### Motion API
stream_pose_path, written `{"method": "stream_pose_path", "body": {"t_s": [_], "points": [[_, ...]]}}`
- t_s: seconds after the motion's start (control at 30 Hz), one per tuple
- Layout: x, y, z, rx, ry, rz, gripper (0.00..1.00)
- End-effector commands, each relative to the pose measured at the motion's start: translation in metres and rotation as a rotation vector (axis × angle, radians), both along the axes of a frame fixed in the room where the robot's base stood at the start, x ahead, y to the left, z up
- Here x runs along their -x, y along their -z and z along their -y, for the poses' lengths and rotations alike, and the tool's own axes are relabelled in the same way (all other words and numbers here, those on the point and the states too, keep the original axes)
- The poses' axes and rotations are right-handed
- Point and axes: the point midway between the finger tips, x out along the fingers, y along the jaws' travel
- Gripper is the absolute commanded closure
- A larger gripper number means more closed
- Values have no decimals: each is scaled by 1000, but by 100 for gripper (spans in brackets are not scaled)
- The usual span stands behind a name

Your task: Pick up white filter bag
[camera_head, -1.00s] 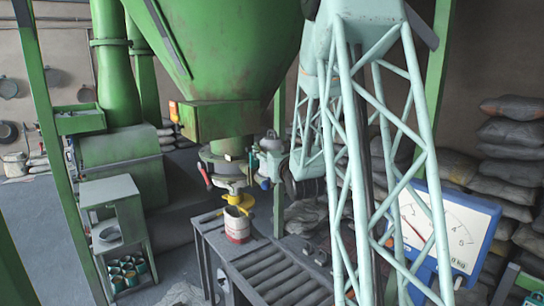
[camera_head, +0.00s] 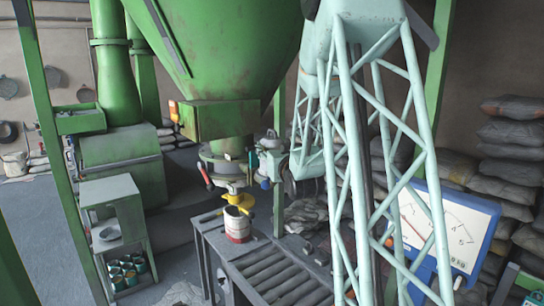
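I cannot make out a white filter bag for certain. A crumpled pale sheet-like thing (camera_head: 184,295) lies on the floor at the bottom edge, partly cut off, and I cannot tell what it is. A white container with a red band (camera_head: 237,224) stands upright under the green hopper's outlet, at the far end of the roller table. My gripper does not show. The pale lattice structure in front covers part of the view.
A green hopper (camera_head: 225,60) hangs over the roller table (camera_head: 270,275). A shelf unit with several small pots (camera_head: 125,272) stands at left. Grey sacks (camera_head: 510,150) are stacked at right behind a blue-framed dial (camera_head: 450,230). Grey floor is clear at far left.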

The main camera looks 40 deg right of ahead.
Motion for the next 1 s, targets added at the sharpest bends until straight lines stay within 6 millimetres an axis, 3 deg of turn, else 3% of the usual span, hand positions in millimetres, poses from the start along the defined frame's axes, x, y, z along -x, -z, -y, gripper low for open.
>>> {"method": "stream_pose_path", "body": {"t_s": [0.47,1.0], "points": [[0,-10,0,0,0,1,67],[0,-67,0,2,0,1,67]]}}
